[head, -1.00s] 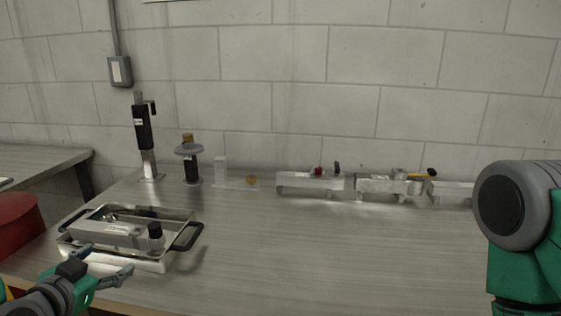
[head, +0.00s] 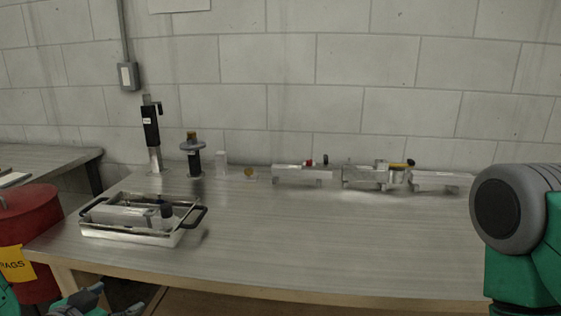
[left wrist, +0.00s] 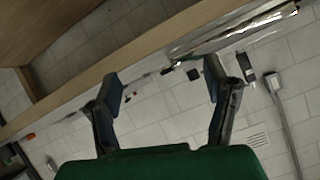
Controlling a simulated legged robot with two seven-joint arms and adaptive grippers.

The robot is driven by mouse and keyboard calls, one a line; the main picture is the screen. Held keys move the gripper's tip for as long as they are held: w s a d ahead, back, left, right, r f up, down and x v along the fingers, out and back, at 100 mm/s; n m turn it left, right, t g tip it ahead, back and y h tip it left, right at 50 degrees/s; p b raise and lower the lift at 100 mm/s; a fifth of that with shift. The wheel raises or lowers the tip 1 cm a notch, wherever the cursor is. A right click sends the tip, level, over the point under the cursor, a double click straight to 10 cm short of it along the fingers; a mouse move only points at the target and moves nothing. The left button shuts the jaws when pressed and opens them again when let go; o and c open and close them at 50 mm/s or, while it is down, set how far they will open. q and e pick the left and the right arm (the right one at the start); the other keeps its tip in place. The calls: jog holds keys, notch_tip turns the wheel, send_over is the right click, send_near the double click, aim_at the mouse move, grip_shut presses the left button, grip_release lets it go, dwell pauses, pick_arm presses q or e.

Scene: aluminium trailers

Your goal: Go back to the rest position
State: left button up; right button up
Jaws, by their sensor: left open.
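My left gripper (head: 115,301) is at the bottom left of the head view, below the table's front edge and mostly cut off by the frame. In the left wrist view its two fingers (left wrist: 162,80) are spread apart with nothing between them. The table (head: 300,245) has a metal tray (head: 130,234) with black handles on its left part. The gripper is apart from the tray. My right gripper is out of view; only a part of my right arm shows at the right edge.
A red bin (head: 28,220) with a yellow label stands left of the table. A black upright device (head: 152,130), a round-topped stand (head: 193,160) and metal trailer-like pieces (head: 303,174) line the back. The table's middle and front are clear.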

pick_arm(q)
jog(key=s+d+f+n+g, duration=0.1)
jog(key=s+d+f+g, duration=0.1)
jog(key=s+f+g, duration=0.2)
jog(key=s+d+f+n+g, duration=0.1)
jog(key=s+f+g, duration=0.3)
jog(key=s+f, duration=0.6)
jog(key=s+d+f+n+g, duration=0.1)
jog(key=s+d+f+g, duration=0.2)
jog(key=s+f, duration=0.4)
jog(key=s, duration=0.5)
jog(key=shift+d+g, duration=0.3)
jog(key=shift+g, duration=0.1)
jog(key=shift+a, duration=0.1)
jog(key=shift+a+f, duration=0.15)
jog(key=shift+a, duration=0.1)
jog(key=shift+d, duration=0.25)
